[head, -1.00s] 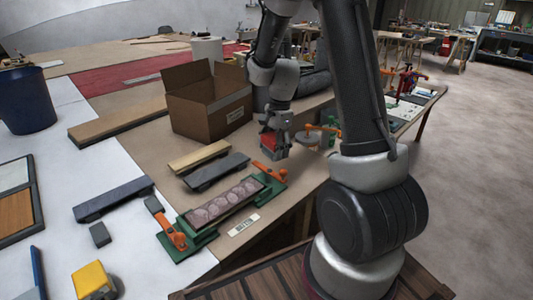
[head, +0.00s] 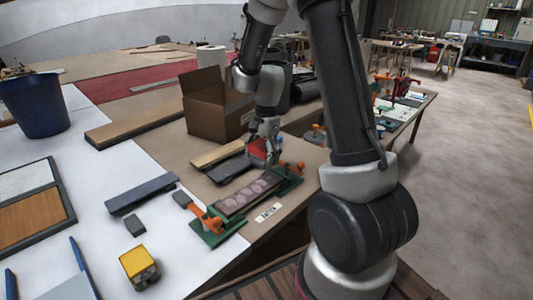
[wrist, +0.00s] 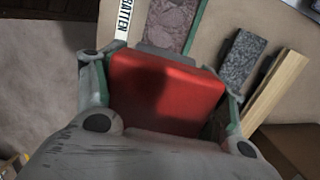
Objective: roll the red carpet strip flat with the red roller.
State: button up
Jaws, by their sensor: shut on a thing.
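My gripper (head: 264,158) is shut on a red blocky thing, the red roller (head: 257,146). It fills the space between the fingers in the wrist view (wrist: 165,88). The gripper is near the far end of a narrow mauve-brown strip (head: 232,203) with pale round marks, the only clamped strip here. The strip lies in a green frame (head: 222,236) with orange clamps at its near end (head: 208,221) and far end (head: 293,167). In the wrist view the strip (wrist: 168,22) is ahead of the roller. I cannot tell whether the roller touches anything; its underside is hidden.
A dark grey bar (head: 226,171) and a pale wooden bar (head: 216,154) lie beside the strip. An open cardboard box (head: 217,118) stands behind them. A lettered label (head: 267,212) lies right of the strip. A yellow block (head: 137,262) is at the near left.

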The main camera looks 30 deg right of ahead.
jog(key=s+a, duration=0.4)
jog(key=a, duration=0.9)
jog(key=shift+s+a, duration=0.15)
jog(key=shift+s, duration=0.05)
